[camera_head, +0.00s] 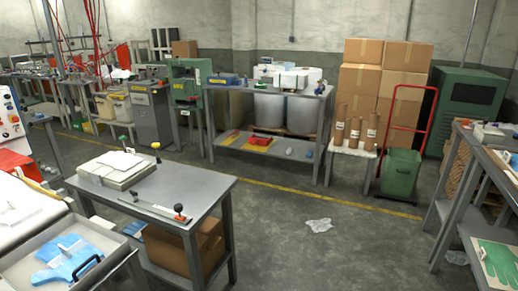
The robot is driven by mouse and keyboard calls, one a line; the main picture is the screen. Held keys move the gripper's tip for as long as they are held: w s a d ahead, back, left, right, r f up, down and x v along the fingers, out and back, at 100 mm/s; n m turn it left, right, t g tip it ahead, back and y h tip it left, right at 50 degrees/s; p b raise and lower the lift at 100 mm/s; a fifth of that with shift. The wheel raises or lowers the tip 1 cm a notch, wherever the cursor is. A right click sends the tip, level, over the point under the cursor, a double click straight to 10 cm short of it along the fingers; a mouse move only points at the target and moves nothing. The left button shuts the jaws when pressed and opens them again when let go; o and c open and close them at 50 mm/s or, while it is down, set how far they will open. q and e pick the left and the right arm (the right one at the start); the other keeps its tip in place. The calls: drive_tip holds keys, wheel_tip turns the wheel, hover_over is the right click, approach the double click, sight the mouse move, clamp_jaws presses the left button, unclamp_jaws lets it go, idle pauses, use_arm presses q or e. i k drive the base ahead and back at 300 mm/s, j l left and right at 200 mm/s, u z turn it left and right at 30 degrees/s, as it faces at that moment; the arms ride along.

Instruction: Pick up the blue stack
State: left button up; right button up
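A blue stack (65,265) of flat, glove-shaped film pieces lies in a shallow grey metal tray (128,250) at the lower left. A small white piece rests on top of the stack, and a dark curved part shows at its right side. The bottom edge of the picture cuts off part of the tray. Neither of my grippers shows in this view.
A grey table (190,182) stands just beyond the tray, with a pile of white sheets (116,168) on it and a cardboard box (180,250) below. A white machine (25,210) borders the tray on the left. Open floor (330,255) lies to the right, with a crumpled film (319,225).

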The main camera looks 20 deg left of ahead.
sight(63, 255)
drive_tip(key=i+u, duration=0.4)
drive_tip(key=i+l+u, duration=0.1)
drive_tip(key=i+u, duration=0.25)
drive_tip(key=i+l+u, duration=0.25)
drive_tip(key=i+u, duration=0.15)
drive_tip(key=i, duration=0.05)
